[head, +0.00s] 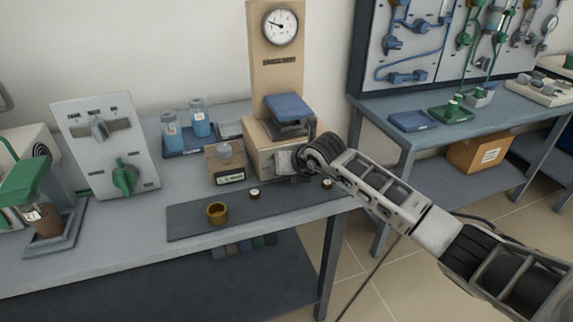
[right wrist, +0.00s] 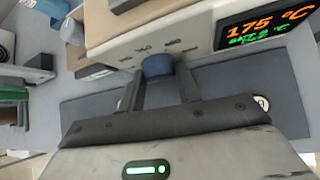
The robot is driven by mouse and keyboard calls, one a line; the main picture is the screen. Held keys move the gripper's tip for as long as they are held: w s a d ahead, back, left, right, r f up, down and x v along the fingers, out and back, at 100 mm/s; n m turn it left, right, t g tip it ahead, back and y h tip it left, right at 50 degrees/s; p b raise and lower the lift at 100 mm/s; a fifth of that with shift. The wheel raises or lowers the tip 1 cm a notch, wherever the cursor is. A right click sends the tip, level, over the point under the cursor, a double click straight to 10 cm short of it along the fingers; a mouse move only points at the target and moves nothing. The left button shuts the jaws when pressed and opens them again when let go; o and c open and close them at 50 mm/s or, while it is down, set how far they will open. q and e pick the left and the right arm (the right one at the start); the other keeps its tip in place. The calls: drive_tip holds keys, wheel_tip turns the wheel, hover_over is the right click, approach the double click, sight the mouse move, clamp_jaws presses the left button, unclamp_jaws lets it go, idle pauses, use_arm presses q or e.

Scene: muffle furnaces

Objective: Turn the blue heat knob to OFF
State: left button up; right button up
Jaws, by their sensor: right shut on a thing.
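The blue heat knob (right wrist: 158,66) is on the pale front panel of a small heater unit in the right wrist view, with small printed marks around it. My right gripper (right wrist: 160,78) has one finger on each side of the knob and is shut on it. The panel's display (right wrist: 264,24) reads 175 °C in orange, with a smaller green line below. In the head view the unit (head: 262,150) stands at the back of the bench, and my right gripper (head: 301,177) is at its front, hiding the knob. My left gripper is in neither view.
A dark mat (head: 190,222) in front of the unit holds a brass cup (head: 217,212) and small round pieces. A box (head: 225,166) stands left of the unit. A panel with a green knob (head: 125,177) and blue-capped bottles (head: 199,120) are further left.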

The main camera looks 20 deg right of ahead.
idle(0.4)
drive_tip(key=o, duration=0.7)
drive_tip(key=v, duration=1.6)
drive_tip(key=shift+a, duration=0.15)
